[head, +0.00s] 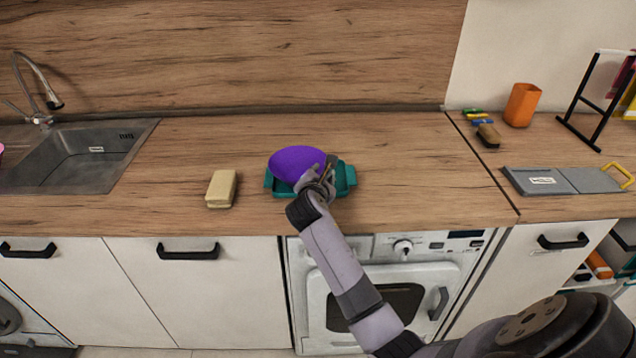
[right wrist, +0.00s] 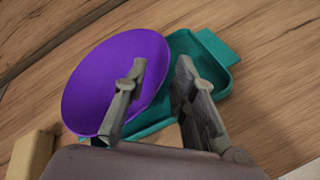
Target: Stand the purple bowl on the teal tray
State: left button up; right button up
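The purple bowl (head: 294,162) is over the left part of the teal tray (head: 347,180) on the wooden counter. It looks tilted in the head view, and I cannot tell how fully it rests on the tray. My right gripper (head: 325,173) is at the bowl's right side. In the right wrist view my right gripper (right wrist: 160,72) has its fingers apart, one over the purple bowl (right wrist: 95,85) and one beyond its rim, above the teal tray (right wrist: 215,62). The rim lies between them with a visible gap. My left gripper is in neither view.
A beige block (head: 221,188) lies left of the tray. A sink (head: 75,160) is at the far left. An orange cup (head: 521,105), a brown-topped sponge (head: 488,135) and a grey board (head: 570,181) are at the right. The counter right of the tray is clear.

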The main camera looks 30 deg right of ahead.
jog(key=v, duration=0.9)
jog(key=s+a+f+m+g+y, duration=0.3)
jog(key=s+a+f+m+y, duration=0.2)
jog(key=s+f+m, duration=0.6)
jog(key=s+a+f+m+g+y, duration=0.1)
jog(key=s+a+f+m+y, duration=0.15)
jog(key=s, duration=0.45)
jog(key=s+a+f+m+g+y, duration=0.1)
jog(key=s+a+f+m+g, duration=0.2)
jog(key=s, duration=0.4)
jog(key=s+a+f+m+y, duration=0.1)
jog(key=s+a+m, duration=0.1)
jog(key=s+a, duration=0.3)
notch_tip(320, 180, down, 24)
jog(key=s+d+g, duration=0.1)
jog(key=s, duration=0.1)
jog(key=s+d+f+g, duration=0.1)
jog(key=s+d+f, duration=0.2)
jog(key=s+f, duration=1.3)
jog(key=shift+s+f+g, duration=0.2)
jog(key=shift+f+g, duration=0.1)
jog(key=shift+f, duration=0.55)
